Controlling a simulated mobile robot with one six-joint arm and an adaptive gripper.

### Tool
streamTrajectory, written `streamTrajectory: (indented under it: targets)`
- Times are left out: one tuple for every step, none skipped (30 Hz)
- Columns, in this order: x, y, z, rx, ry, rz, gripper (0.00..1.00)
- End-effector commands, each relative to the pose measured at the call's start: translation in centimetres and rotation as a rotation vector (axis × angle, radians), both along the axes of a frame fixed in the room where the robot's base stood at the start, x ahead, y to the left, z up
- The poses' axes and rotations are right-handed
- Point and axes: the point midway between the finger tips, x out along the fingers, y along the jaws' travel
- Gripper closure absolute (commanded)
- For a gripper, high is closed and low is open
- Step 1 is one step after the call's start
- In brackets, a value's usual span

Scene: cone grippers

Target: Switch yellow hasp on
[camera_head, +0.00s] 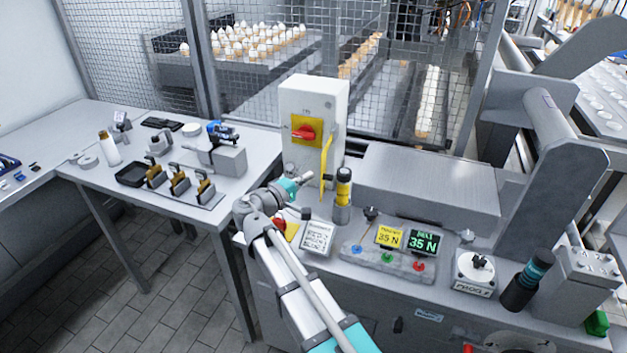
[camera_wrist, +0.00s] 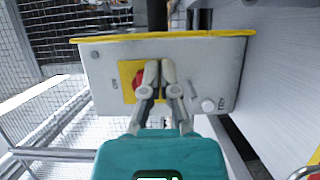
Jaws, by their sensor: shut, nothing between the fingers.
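The yellow hasp (camera_head: 326,160) is a thin upright strip at the lower right edge of a white switch box (camera_head: 318,95). In the wrist view, a yellow edge (camera_wrist: 200,34) runs along the top side of the box; I cannot tell whether it is all hasp. A red rotary knob (camera_head: 304,133) sits on a yellow plate on the box front. My gripper (camera_head: 309,177) is shut and empty, in front of the lower part of the box, left of the hasp. In the wrist view, my fingertips (camera_wrist: 161,66) partly cover the red knob (camera_wrist: 138,79) and plate.
A yellow and black cylinder (camera_head: 343,187) stands right of my gripper. A control panel (camera_head: 385,262) with displays and coloured knobs is at front right. A wire mesh fence (camera_head: 250,60) stands behind. A side table (camera_head: 120,190) at left holds several small tools.

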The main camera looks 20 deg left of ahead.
Motion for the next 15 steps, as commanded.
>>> streamTrajectory:
  targets:
    - [0.1, 1.1, 0.0, -0.001, -0.001, 0.003, 1.00]
    - [0.1, 1.6, 0.0, -0.001, -0.001, 0.003, 1.00]
    - [0.0, 2.2, -0.1, -0.001, -0.001, 0.003, 1.00]
    - [-1.0, 1.8, 0.0, -0.001, -0.001, 0.005, 1.00]
    - [-1.6, 1.8, 0.0, -0.001, -0.001, 0.006, 1.00]
    - [-2.4, 1.9, 0.0, -0.001, -0.001, 0.008, 1.00]
    - [-3.0, 1.9, 0.0, -0.001, -0.001, 0.008, 1.00]
    - [-3.5, 1.9, 0.0, -0.001, -0.001, 0.007, 1.00]
    - [-4.1, 2.0, 0.0, -0.001, -0.001, 0.008, 1.00]
    - [-4.6, 2.0, 0.0, -0.001, -0.001, 0.008, 1.00]
    - [-5.1, 2.1, 0.0, -0.001, -0.001, 0.008, 1.00]
    - [-5.7, 2.0, 0.0, -0.001, -0.001, 0.007, 1.00]
    - [-6.1, 2.1, 0.0, -0.001, -0.001, 0.006, 1.00]
    - [-6.6, 2.1, 0.0, -0.001, -0.001, 0.007, 1.00]
    - [-7.1, 2.2, 0.0, -0.001, -0.001, 0.007, 1.00]
